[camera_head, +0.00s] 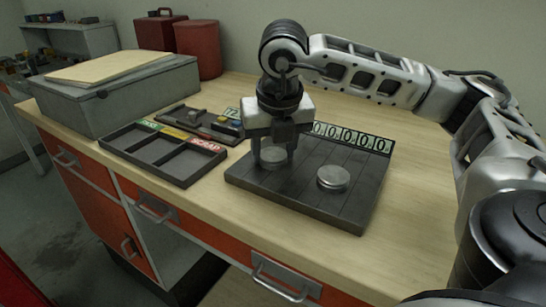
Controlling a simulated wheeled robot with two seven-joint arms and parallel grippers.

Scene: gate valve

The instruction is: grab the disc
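Two silvery round discs are on a dark grooved board (310,208) on the workbench. One disc (333,178) lies uncovered on the right part of the board. The other disc (271,158) is at the board's left back, under my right gripper (273,155). The gripper points down, with a finger on each side of that disc. I cannot tell whether the fingers touch it or whether it is lifted. The gripper hides part of this disc. My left gripper is not in view.
A dark three-compartment tray (187,176) with green, yellow and red labels lies left of the board. Behind it is a dark panel (212,128) with small parts. A large grey box (120,96) and red containers (198,50) stand at the back left. Bench front is clear.

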